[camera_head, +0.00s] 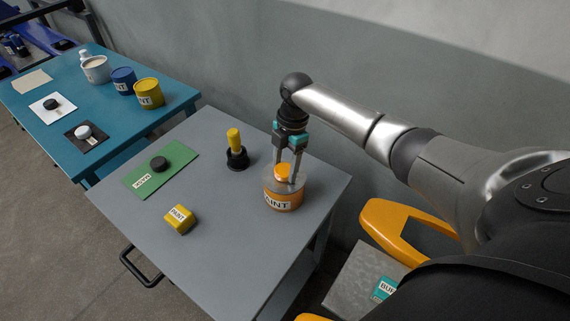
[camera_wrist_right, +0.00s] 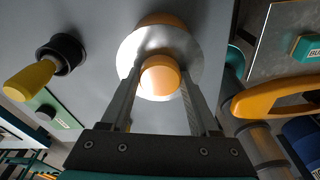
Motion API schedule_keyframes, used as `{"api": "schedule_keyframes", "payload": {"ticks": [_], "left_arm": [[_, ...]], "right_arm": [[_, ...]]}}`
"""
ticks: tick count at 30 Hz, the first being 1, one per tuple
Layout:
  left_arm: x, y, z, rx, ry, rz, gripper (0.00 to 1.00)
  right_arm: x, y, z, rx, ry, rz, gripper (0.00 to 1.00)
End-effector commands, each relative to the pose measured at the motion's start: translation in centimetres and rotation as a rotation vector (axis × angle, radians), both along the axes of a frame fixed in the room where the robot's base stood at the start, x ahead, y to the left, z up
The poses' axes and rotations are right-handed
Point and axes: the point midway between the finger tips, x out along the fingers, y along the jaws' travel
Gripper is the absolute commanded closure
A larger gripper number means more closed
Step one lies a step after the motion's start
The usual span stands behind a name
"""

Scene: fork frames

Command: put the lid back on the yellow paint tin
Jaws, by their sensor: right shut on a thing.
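My right gripper (camera_head: 288,180) is shut on the orange knob (camera_head: 282,171) of a silver lid (camera_head: 297,184). The lid is at the top of an orange paint tin (camera_head: 284,201) on the grey table. In the right wrist view the lid (camera_wrist_right: 195,50) shows as a silver disc around the knob (camera_wrist_right: 160,78), with some of the orange tin (camera_wrist_right: 158,19) past its edge. I cannot tell whether lid and tin touch. The yellow paint tin (camera_head: 149,94) stands on the teal table at the far left. My left gripper is not in view.
The grey table (camera_head: 225,260) also holds a yellow block (camera_head: 180,219) marked PAINT, a green mat (camera_head: 178,169) with a black knob and a yellow-handled tool (camera_head: 235,145) in a black base. Blue (camera_head: 123,80) and white (camera_head: 96,69) containers stand near the yellow tin.

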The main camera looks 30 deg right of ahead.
Motion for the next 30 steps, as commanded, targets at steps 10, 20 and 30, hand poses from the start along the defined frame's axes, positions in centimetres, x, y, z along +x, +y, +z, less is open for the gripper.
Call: {"api": "schedule_keyframes", "payload": {"ticks": [10,20,30], "left_arm": [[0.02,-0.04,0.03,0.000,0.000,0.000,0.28],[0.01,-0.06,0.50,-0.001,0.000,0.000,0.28],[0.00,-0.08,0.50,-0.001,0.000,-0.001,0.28]], "right_arm": [[0.01,0.03,0.02,0.001,0.000,0.000,0.94],[0.01,0.01,0.06,0.001,0.000,-0.001,0.94],[0.02,0.00,-0.01,0.001,0.000,0.000,0.94]]}}
